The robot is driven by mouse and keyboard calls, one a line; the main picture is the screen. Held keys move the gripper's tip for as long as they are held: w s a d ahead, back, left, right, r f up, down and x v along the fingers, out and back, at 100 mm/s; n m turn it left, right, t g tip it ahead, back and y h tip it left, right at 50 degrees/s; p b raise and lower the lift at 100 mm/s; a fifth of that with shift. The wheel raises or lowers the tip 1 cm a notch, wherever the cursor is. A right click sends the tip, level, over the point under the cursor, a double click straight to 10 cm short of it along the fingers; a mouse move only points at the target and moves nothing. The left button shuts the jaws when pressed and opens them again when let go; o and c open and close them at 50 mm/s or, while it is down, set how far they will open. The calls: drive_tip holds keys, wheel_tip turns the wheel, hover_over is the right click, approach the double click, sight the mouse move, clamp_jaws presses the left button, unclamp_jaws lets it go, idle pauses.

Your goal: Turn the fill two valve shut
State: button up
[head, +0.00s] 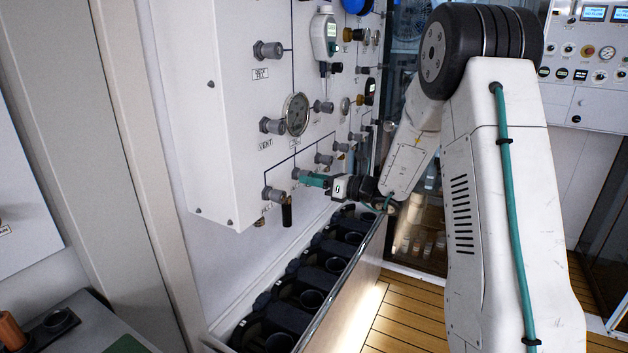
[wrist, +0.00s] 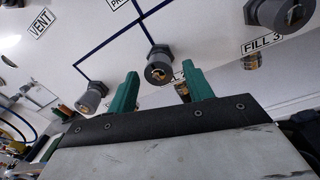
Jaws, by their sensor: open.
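The valve knob between my fingers in the wrist view is a grey round knob (wrist: 159,66). Its label is mostly hidden by the right finger; it sits between the knob (wrist: 92,96) at lower left and the knob above the "FILL 3" label (wrist: 262,43), so it appears to be fill two. My gripper (wrist: 160,72) is open, with one green finger to each side of the knob. Contact cannot be told. In the head view my gripper (head: 306,180) is at the lower panel, by the second knob (head: 297,173) of the lower row.
The white panel (head: 230,110) carries other knobs, a round gauge (head: 296,114) and a "VENT" label (wrist: 40,23). Below the panel is a rack of dark cylinders (head: 310,280) behind a metal rail (head: 345,285).

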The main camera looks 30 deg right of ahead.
drive_tip(key=v, duration=0.7)
drive_tip(key=shift+s+d, duration=0.2)
drive_tip(key=shift+s, duration=0.05)
